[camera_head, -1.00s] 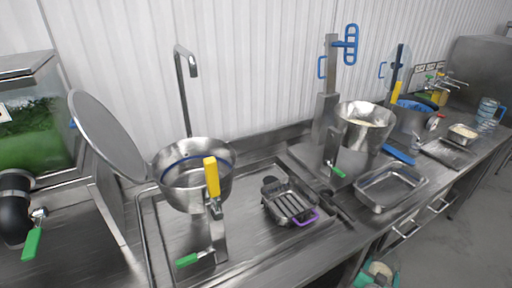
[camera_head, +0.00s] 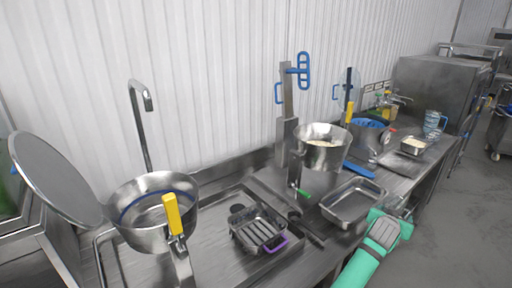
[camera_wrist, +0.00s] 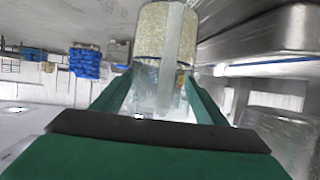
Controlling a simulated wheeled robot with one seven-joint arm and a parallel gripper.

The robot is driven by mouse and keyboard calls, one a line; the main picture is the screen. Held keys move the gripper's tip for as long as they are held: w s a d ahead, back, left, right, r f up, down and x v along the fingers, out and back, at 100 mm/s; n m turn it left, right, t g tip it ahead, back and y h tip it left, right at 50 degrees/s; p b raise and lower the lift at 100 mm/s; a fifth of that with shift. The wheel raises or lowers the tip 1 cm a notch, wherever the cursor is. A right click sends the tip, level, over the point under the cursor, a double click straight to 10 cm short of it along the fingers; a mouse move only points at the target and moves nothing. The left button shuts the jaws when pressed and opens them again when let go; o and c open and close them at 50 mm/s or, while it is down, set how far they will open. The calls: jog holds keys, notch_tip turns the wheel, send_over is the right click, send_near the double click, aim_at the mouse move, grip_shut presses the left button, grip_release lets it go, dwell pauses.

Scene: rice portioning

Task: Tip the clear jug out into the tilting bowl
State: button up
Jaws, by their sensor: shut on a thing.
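My gripper (camera_head: 392,219) is low at the right in the head view, beside the front of the counter. It is shut on the clear jug (camera_head: 400,205), which is small and hard to make out there. In the wrist view my gripper (camera_wrist: 165,88) holds the clear jug (camera_wrist: 168,32) between its two green fingers, and pale grains show inside. A round steel bowl (camera_head: 155,240) with a blue line inside and a yellow handle stands at the left, apart from my gripper.
A steel vessel with pale grains (camera_head: 322,160) stands mid-counter, with an empty steel tray (camera_head: 352,202) beside it. A slotted pan (camera_head: 258,232) with a purple handle sits nearer the bowl. A tall tap (camera_head: 143,125) rises behind the bowl. Open floor lies at the right.

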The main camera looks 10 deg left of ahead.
jog(key=w+a+r+n+t+y, duration=0.1)
jog(key=w+a+r+n+y, duration=0.15)
jog(key=a+r, duration=0.75)
jog(key=w+a+r+n+t+y, duration=0.1)
jog(key=w+a+r+n+y, duration=0.15)
jog(key=a+r, duration=0.75)
jog(key=s+a+r+n+y, duration=0.2)
jog(key=s+a+r+y, duration=0.1)
jog(key=a+r, duration=0.55)
jog(key=s+a+r+n+y, duration=0.2)
jog(key=a+r, duration=0.5)
jog(key=a, duration=0.2)
jog(key=s+a+r+n+g+y, duration=0.35)
jog(key=s+a, duration=0.85)
jog(key=a, duration=0.5)
jog(key=s+a+f+n+g+y, duration=0.15)
jog(key=s+a+f, duration=0.25)
jog(key=s+a, duration=0.55)
jog(key=s+a+f+n+g+y, duration=0.1)
jog(key=s+a+f+n+y, duration=0.25)
jog(key=s+a, duration=0.65)
notch_tip(320, 180, up, 8)
jog(key=d+m+g+y, duration=0.2)
jog(key=m+y, duration=0.3)
jog(key=m, duration=0.9)
jog(key=shift+f+m+g+y, duration=0.25)
jog(key=shift+m+g+y, duration=0.1)
jog(key=shift+g, duration=0.55)
